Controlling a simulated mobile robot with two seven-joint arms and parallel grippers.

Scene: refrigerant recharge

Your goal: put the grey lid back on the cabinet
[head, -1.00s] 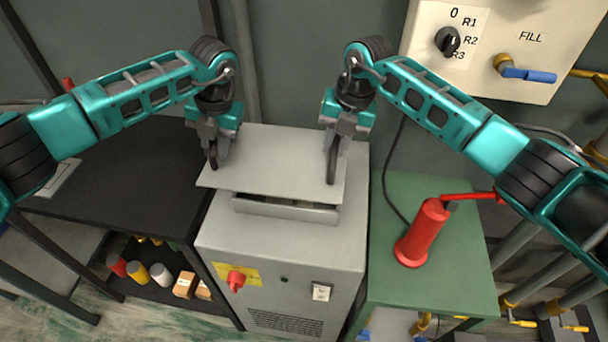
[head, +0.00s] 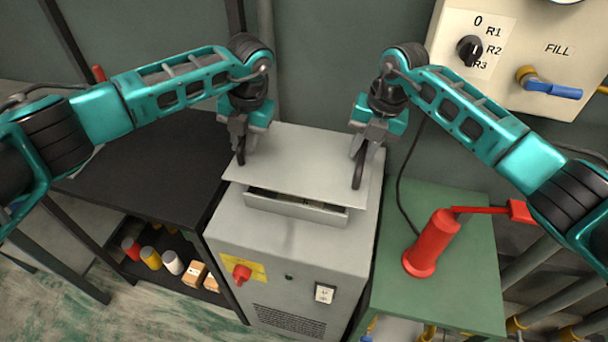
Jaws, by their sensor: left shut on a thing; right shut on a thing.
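The grey lid (head: 300,160) is a flat, thin panel above the top of the grey cabinet (head: 290,250). It covers the rear of the cabinet's raised opening rim (head: 298,210). The rim's front wall and a dark strip of the inside show below the lid's front edge. My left gripper (head: 240,153) is shut on the lid at its left side. My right gripper (head: 358,178) is shut on the lid at its right side. Whether the lid touches the rim at the back is hidden.
A black bench (head: 140,165) stands left, with cans and boxes on its lower shelf. A green table (head: 455,270) with a red cylinder-shaped tool (head: 432,245) stands right. A panel with a selector knob (head: 469,50) and blue-handled valve (head: 552,89) is on the wall.

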